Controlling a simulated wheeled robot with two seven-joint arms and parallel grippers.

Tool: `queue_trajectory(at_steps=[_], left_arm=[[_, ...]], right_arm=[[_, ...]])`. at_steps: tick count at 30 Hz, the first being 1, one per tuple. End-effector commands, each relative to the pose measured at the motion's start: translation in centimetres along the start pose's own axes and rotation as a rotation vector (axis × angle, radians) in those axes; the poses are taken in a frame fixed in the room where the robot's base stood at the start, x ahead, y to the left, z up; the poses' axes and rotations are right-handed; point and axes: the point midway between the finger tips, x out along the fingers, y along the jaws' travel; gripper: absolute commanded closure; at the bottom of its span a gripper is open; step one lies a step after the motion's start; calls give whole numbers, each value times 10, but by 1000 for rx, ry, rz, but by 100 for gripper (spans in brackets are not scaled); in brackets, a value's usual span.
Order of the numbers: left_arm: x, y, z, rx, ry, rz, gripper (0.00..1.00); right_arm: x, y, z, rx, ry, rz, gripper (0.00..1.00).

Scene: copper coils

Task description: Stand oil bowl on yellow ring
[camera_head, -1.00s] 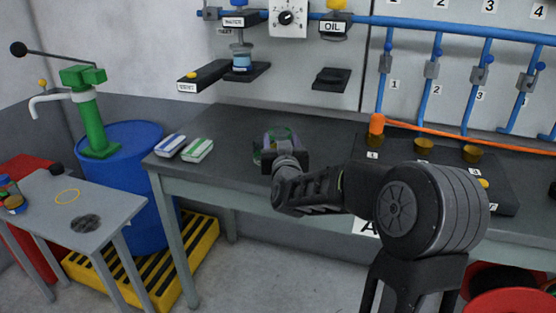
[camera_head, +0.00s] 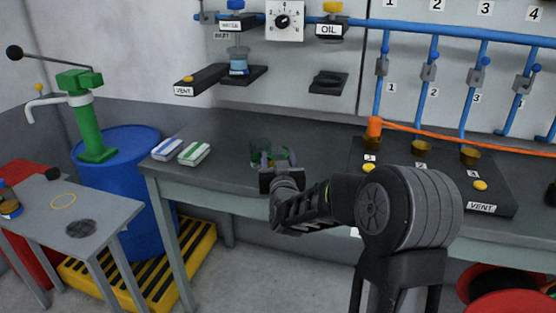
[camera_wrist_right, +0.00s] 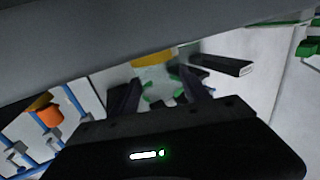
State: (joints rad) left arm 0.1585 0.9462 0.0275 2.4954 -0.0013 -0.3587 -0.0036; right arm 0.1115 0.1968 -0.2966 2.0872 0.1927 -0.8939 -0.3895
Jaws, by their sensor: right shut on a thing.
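The oil bowl (camera_head: 256,147), a clear vessel with green edges, is in my right gripper (camera_head: 268,162) over the grey bench. My right gripper is shut on it, and the fingers and wrist hide part of it. In the right wrist view, green-edged clear parts (camera_wrist_right: 150,97) show between the two dark fingers of the right gripper (camera_wrist_right: 160,92). The yellow ring (camera_head: 63,201) is a thin flat outline on the small grey table at the left, far from the bowl. Nothing stands on the ring. My left gripper is not in view.
A dark round mesh patch (camera_head: 80,228) lies near the ring. Blue and green striped blocks (camera_head: 194,153) lie on the bench's left end. A blue barrel (camera_head: 125,165) with a green pump stands between the tables. A black panel (camera_head: 440,185) with brass cups lies right.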

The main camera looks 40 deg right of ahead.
Motion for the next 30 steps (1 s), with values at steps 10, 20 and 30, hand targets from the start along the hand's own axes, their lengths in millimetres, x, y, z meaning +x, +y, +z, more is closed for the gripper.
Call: queue_trajectory(at_steps=[10,20,30], left_arm=[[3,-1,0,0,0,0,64],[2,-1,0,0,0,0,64],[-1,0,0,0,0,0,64]], right_arm=[[0,0,2,0,0,0,28],[0,0,1,0,0,0,23],[-34,0,-1,2,-1,0,23]])
